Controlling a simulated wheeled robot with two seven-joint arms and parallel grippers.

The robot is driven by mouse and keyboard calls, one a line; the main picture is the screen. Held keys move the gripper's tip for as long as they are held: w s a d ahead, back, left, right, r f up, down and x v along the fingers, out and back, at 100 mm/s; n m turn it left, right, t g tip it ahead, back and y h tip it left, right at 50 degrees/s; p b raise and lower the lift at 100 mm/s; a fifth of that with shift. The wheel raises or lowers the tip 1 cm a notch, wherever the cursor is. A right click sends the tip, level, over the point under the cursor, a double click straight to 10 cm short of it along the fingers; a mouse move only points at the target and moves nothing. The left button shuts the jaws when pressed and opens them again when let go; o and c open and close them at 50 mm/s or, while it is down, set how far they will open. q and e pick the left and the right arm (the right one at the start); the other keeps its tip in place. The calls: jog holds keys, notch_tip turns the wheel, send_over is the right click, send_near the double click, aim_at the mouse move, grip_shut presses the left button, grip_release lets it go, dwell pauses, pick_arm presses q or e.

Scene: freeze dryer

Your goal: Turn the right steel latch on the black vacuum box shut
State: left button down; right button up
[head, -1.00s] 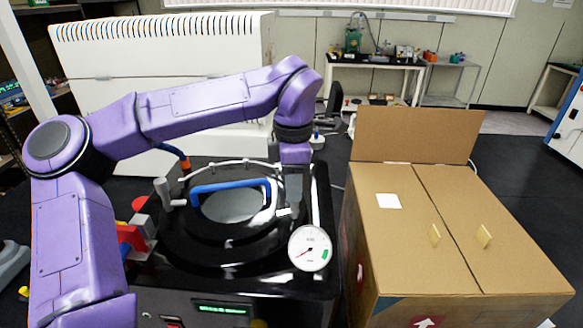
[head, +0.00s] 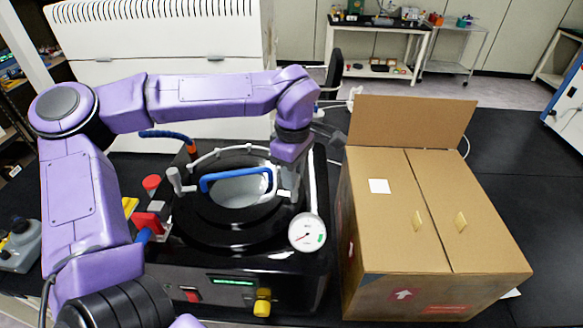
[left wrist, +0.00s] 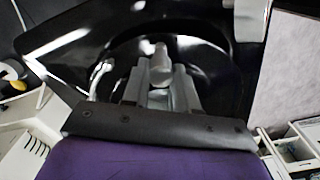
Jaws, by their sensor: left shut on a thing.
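The black vacuum box (head: 225,262) stands left of centre in the head view. Its round lid has a blue handle (head: 237,175). The left steel latch (head: 176,182) stands at the lid's left edge. My left gripper (head: 288,188) reaches down at the lid's right edge, mostly hiding the right steel latch. In the left wrist view, my left gripper (left wrist: 161,88) is shut on the right steel latch (left wrist: 160,62), a grey knob showing between the fingers. The latch's exact angle is hard to tell. My right gripper is not in view.
A round white gauge (head: 307,232) sits at the box's front right, close to my gripper. A large cardboard box (head: 400,285) stands to the right. A red part (head: 145,222) and yellow parts lie by the left side. A white machine (head: 160,45) stands behind.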

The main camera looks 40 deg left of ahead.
pick_arm(q)
jog(key=shift+s+d+f, duration=0.1)
jog(key=shift+s+f, duration=0.1)
jog(key=shift+f, duration=0.2)
jog(key=c, duration=1.1)
grip_release()
jog(key=shift+o, duration=1.1)
jog(key=shift+w+d+r, duration=0.15)
jog(key=shift+w+d, duration=0.05)
jog(key=shift+a+r, duration=0.1)
jog(key=shift+r, duration=0.35)
notch_tip(320, 180, up, 9)
jog(key=shift+w+f+b, duration=0.1)
jog(key=shift+f+b, duration=0.05)
jog(key=shift+b, duration=0.85)
jog(key=shift+r, duration=0.45)
